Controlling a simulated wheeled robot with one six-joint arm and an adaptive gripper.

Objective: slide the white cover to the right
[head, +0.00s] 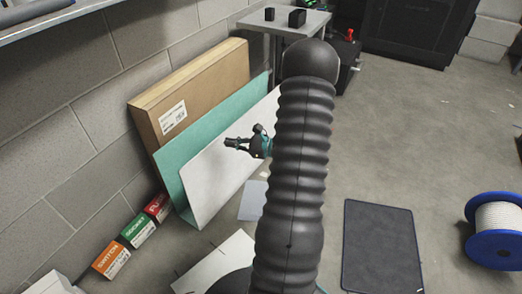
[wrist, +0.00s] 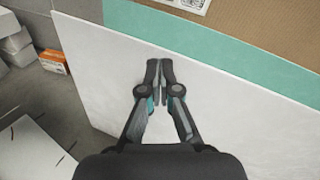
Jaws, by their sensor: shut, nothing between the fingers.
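The white cover (head: 215,172) is a flat panel leaning at the left, in front of a teal panel (head: 171,172) and a large cardboard box (head: 208,82) against the block wall. My arm hides its right part in the head view. In the wrist view the white cover (wrist: 235,103) fills much of the picture, with the teal panel (wrist: 215,48) behind it. My gripper (head: 232,143) is in front of the white cover. In the wrist view my gripper (wrist: 160,64) has its fingers together and empty, over the cover's face. I cannot tell whether the fingertips touch it.
Small boxes, orange (head: 110,260), green (head: 137,231) and red (head: 157,207), stand on the floor by the wall. A dark mat (head: 382,247) and a blue cable spool (head: 497,230) lie to the right. A grey table (head: 287,22) stands behind. Floor right of my arm is mostly open.

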